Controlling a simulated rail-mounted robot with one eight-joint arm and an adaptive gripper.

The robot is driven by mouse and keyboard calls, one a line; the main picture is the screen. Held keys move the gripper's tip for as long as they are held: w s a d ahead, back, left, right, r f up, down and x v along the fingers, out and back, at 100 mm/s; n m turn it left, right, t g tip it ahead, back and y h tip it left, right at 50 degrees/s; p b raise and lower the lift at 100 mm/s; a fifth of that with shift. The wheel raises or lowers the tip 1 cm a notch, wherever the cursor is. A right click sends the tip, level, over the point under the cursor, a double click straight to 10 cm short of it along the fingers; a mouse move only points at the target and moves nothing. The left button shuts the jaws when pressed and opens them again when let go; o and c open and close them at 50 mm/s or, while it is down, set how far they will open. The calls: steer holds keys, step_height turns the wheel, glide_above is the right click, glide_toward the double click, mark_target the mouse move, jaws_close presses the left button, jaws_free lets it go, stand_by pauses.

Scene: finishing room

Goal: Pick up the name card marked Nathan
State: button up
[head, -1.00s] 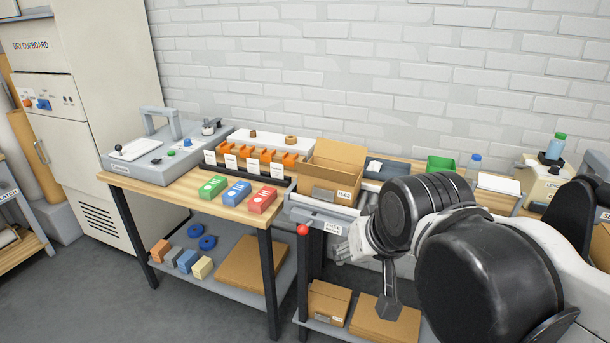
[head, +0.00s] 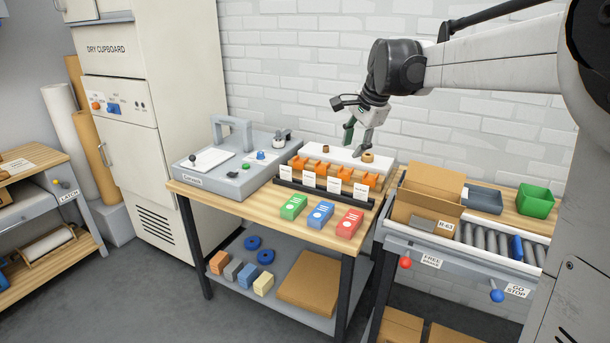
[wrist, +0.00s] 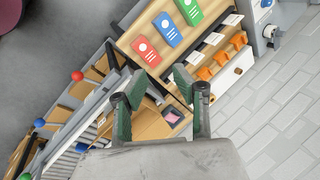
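Several white name cards stand in a row along the front of a black rack (head: 330,194) on the wooden bench. They are a left card (head: 286,172), two middle cards (head: 309,179) and (head: 334,185), and a right card (head: 361,191). Their print is too small to read, so I cannot tell which says Nathan. In the wrist view some cards show at upper right, one of them a white card (wrist: 215,39). My gripper (head: 357,143) is above and behind the rack, apart from the cards. Its green-padded fingers (wrist: 165,85) are spread with nothing between them.
Orange holders (head: 322,170) stand behind the cards. Green (head: 293,207), blue (head: 320,214) and red (head: 349,222) boxes lie in front. A grey machine (head: 235,165) is at left. An open carton (head: 430,190) and roller conveyor (head: 490,240) are at right.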

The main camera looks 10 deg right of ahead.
steer(key=w+d+f+m, duration=0.25)
steer(key=w+d, duration=0.25)
steer(key=w, duration=0.3)
steer(key=m+g+y+p, duration=0.1)
steer(key=m+y+p, duration=0.1)
steer(key=m, duration=0.8)
glide_above(361, 187)
steer(key=d, duration=0.2)
step_height(361, 187, down, 21)
steer(key=shift+n, duration=0.25)
steer(key=shift+a+f, duration=0.3)
steer(key=shift+f, duration=0.6)
steer(key=shift+a+f, duration=0.3)
steer(key=shift+f, duration=0.55)
steer(key=shift+a+f, duration=0.3)
steer(key=shift+f, duration=0.6)
jaws_close()
